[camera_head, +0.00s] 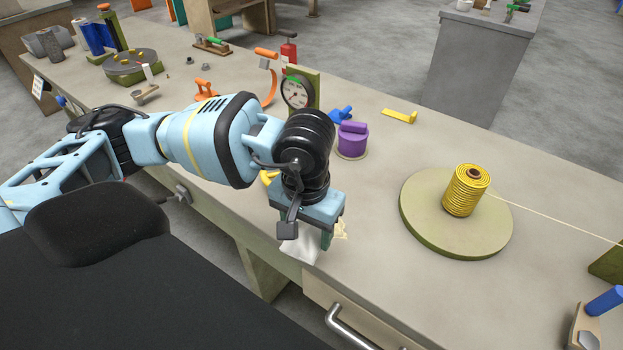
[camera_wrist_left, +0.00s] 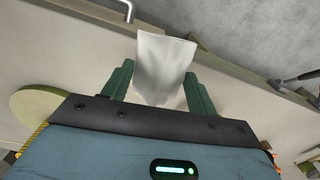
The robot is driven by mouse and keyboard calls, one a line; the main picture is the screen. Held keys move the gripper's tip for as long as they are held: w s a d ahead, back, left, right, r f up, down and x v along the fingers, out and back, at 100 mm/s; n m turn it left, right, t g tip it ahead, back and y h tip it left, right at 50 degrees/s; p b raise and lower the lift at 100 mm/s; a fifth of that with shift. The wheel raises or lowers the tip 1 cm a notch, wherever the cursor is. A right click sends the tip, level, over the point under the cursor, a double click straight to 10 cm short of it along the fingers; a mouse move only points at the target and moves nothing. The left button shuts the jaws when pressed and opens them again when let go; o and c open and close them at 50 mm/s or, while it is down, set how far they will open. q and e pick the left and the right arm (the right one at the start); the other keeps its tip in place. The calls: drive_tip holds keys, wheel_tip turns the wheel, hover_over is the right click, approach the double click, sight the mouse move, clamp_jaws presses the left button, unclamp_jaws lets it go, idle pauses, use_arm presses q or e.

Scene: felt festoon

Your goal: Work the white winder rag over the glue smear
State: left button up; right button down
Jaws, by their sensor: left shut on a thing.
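The white rag (camera_head: 300,247) hangs at the bench's front edge, under my left gripper (camera_head: 318,240). In the left wrist view, the rag (camera_wrist_left: 163,62) sits between the two green fingers, and the gripper is shut on it. A pale yellowish patch (camera_head: 341,229), which looks like the glue smear, lies on the bench top just right of the fingers. Part of it may be hidden behind the gripper. I cannot tell whether the rag touches it. My right gripper is not in view.
A round green-edged disc (camera_head: 420,231) with a yellow wound spool (camera_head: 466,190) stands to the right; a thread runs off right. A purple pot (camera_head: 352,141), a dial gauge (camera_head: 297,92) and a blue clip (camera_head: 341,115) stand behind. A drawer handle (camera_head: 350,328) sits below the front edge.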

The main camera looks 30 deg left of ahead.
use_arm(q)
drive_tip(key=n, duration=0.2)
drive_tip(key=w+n, duration=0.1)
drive_tip(key=n, duration=0.2)
drive_tip(key=shift+w+r+n+p, duration=0.2)
drive_tip(key=shift+w+n+p, duration=0.2)
drive_tip(key=n, duration=0.2)
drive_tip(key=w+n, duration=0.1)
drive_tip(key=n, duration=0.3)
drive_tip(key=shift+w+a+p, duration=0.2)
drive_tip(key=shift+w+p, duration=0.1)
drive_tip(key=shift+p, duration=0.05)
drive_tip(key=w+a+n+p, duration=0.1)
drive_tip(key=w+n, duration=0.2)
drive_tip(key=n, duration=1.3)
drive_tip(key=w+a+n+p, duration=0.2)
drive_tip(key=w+n, duration=0.1)
drive_tip(key=n, duration=1.3)
drive_tip(key=shift+w+n+p, duration=0.3)
drive_tip(key=shift+w+n, duration=0.05)
drive_tip(key=shift+n, duration=0.05)
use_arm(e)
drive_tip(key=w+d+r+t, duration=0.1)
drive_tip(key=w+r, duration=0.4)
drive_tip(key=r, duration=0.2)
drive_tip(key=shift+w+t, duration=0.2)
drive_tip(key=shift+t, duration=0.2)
